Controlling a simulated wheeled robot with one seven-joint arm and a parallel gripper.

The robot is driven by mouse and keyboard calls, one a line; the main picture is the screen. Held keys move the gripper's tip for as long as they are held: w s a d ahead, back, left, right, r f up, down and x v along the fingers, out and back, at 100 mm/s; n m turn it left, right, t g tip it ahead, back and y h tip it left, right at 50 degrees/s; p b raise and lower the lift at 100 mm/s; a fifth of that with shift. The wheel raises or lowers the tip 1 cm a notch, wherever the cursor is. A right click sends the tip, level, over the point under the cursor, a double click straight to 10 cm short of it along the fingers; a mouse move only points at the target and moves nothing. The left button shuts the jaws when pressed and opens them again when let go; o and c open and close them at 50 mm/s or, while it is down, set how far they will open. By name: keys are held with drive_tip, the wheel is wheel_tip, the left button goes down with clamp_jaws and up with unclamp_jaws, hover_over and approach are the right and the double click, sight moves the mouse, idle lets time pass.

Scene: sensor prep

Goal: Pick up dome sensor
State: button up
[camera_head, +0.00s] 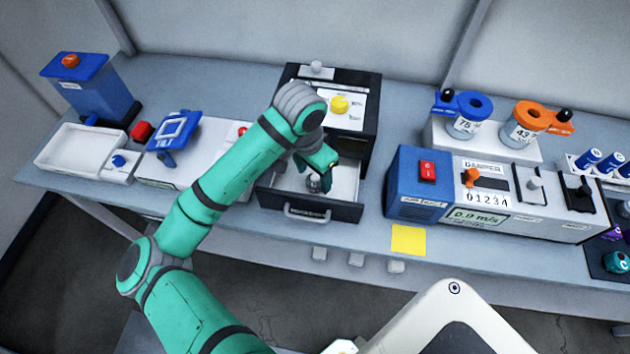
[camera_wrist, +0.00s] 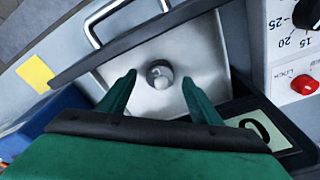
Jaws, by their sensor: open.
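The dome sensor (camera_wrist: 160,74) is a small round grey piece with a shiny dome. It sits on the light floor of an open drawer (camera_head: 345,180), and it also shows in the head view (camera_head: 314,183) just below my gripper. My gripper (camera_wrist: 155,88) is open, its two green fingers pointing into the drawer, one on each side of the sensor in the wrist view. The sensor appears between and slightly beyond the fingertips. I cannot tell the exact height gap. In the head view my gripper (camera_head: 322,178) partly covers the drawer's interior.
The drawer's dark front wall and handle (camera_head: 307,212) stand close to my gripper. The black cabinet (camera_head: 360,85) rises behind. A blue and white damper unit (camera_head: 490,200) stands to the right, a white box (camera_head: 195,155) to the left. A yellow note (camera_head: 408,239) lies at the bench front.

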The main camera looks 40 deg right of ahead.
drive_tip(key=shift+d+f, duration=0.1)
drive_tip(key=shift+f, duration=0.65)
drive_tip(key=shift+c, duration=0.4)
drive_tip(key=c, duration=1.1)
